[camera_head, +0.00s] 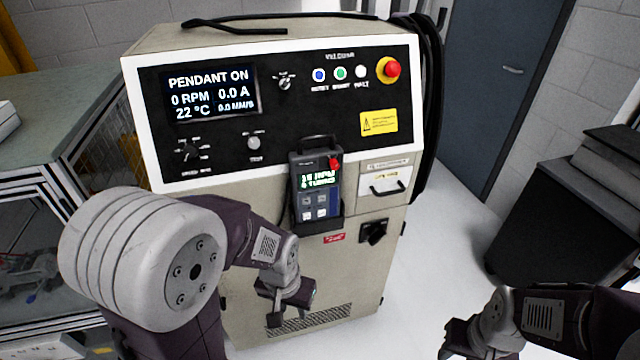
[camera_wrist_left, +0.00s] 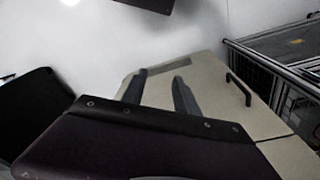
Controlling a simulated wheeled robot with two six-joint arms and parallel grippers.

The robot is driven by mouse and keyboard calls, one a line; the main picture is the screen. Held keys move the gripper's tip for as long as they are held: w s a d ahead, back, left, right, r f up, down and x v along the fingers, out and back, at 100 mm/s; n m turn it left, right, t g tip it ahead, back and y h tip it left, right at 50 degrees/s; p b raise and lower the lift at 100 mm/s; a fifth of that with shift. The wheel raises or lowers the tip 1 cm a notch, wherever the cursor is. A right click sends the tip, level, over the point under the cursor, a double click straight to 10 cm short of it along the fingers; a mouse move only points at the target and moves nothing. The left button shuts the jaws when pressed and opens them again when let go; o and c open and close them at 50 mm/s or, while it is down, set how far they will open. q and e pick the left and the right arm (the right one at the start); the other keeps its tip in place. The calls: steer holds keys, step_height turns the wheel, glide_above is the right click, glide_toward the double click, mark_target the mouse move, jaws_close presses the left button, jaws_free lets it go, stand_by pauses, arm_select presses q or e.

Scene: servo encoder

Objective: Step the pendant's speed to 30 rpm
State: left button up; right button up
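The pendant (camera_head: 318,185) is a dark grey handset with a lit screen and several small buttons. It sits upright in a black holder on the front of the beige cabinet (camera_head: 365,280). Its screen has two lines of small text; the upper seems to begin with 15. A red knob (camera_head: 335,163) is at its upper right. My left gripper (camera_head: 290,304) is below the pendant, in front of the lower cabinet, apart from the pendant. Its fingers also show in the left wrist view (camera_wrist_left: 158,90), spread with nothing between them. My right gripper (camera_head: 462,345) is at the lower edge, partly cut off.
The cabinet display (camera_head: 210,92) reads PENDANT ON, 0 RPM, 0.0 A and 22 °C. A red stop button (camera_head: 391,69) is at upper right. A drawer handle (camera_head: 387,189) and black switch (camera_head: 374,232) are right of the pendant. A bench (camera_head: 60,110) stands left.

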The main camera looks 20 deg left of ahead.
stand_by(0.5)
arm_select(q)
jaws_close()
stand_by(1.6)
